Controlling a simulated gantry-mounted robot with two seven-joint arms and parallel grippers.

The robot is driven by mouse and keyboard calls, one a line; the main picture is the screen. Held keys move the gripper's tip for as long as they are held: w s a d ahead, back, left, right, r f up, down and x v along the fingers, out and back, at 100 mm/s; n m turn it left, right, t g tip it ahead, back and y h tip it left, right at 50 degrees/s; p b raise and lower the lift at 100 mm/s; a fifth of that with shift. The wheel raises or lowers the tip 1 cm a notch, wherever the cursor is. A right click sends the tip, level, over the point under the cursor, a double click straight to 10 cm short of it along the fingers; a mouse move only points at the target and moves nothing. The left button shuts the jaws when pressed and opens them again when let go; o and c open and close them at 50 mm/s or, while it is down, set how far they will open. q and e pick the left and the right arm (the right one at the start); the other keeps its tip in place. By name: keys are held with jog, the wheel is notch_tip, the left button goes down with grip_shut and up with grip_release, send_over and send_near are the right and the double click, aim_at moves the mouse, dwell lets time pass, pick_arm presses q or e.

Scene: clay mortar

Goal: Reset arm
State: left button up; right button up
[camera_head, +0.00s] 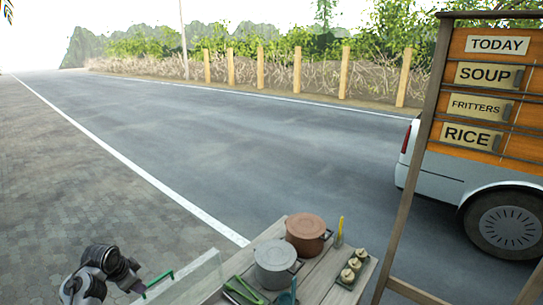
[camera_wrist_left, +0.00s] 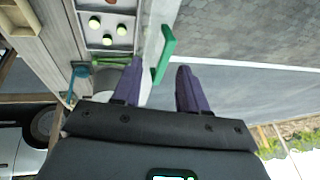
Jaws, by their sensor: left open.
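My left arm comes in at the lower left of the head view, and its gripper (camera_head: 138,286) is left of the wooden table. A green handle (camera_head: 160,278) on a pale upright panel (camera_head: 188,280) is just right of the gripper. The handle (camera_wrist_left: 166,52) also shows beyond the fingertips in the left wrist view. I cannot tell whether the gripper touches it. My right gripper is not in view.
The table holds a grey pot (camera_head: 275,265), a brown pot (camera_head: 306,234), green tongs (camera_head: 243,291) and a tray with several small round items (camera_wrist_left: 108,42). A menu board (camera_head: 490,90) stands at the right, before a parked white vehicle (camera_head: 470,178). Pavement at the left is clear.

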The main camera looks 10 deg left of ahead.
pick_arm(q)
jog(key=s+d+f+n+y, duration=0.15)
jog(key=s+d+f, duration=0.25)
jog(key=s+f, duration=0.4)
jog(key=s+d+f+n, duration=0.1)
jog(key=s+d+f, duration=0.1)
jog(key=s+d, duration=0.8)
jog(key=s+d+f, duration=0.2)
jog(key=s+d, duration=0.6)
jog(key=s, duration=0.3)
jog(key=s+d+r+n+g+h, duration=0.1)
jog(key=s+d+r+n+h, duration=0.15)
jog(key=s+d, duration=0.55)
notch_tip(320, 180, up, 13)
jog(key=a+m+p, duration=0.1)
jog(key=a+p, duration=0.1)
jog(key=p, duration=1)
jog(key=shift+s+a+f+p, duration=0.2)
jog(key=shift+s+p, duration=0.1)
jog(key=shift+s, duration=0.15)
